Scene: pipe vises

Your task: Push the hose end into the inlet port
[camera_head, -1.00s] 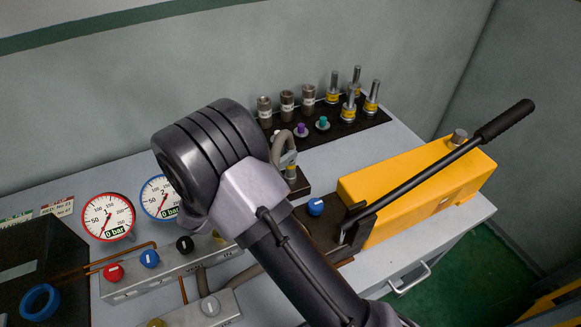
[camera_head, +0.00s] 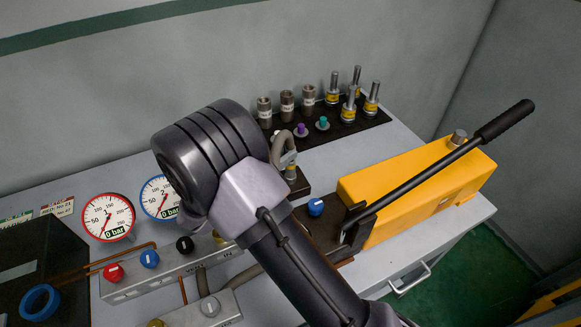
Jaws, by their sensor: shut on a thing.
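A grey-brown hose (camera_head: 283,142) bends in a tight loop just right of my wrist, and its end points down. My gripper (camera_head: 288,159) is mostly hidden behind my wrist; a small grey part of it shows at the hose end, and it is shut on it. Below is a fitting with a yellow band (camera_head: 291,173), over a dark block (camera_head: 297,187) beside the yellow hand pump. The inlet port itself is hard to make out, and I cannot tell how deep the hose end sits. Another stretch of hose (camera_head: 247,272) runs out below my forearm.
The yellow pump (camera_head: 415,190) with its long black-gripped lever (camera_head: 440,165) stands at right. A black mat (camera_head: 372,122) with several fittings lies behind. Two gauges (camera_head: 108,217) and a valve manifold (camera_head: 150,272) with coloured knobs are at left. Bare bench (camera_head: 395,150) lies between mat and pump.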

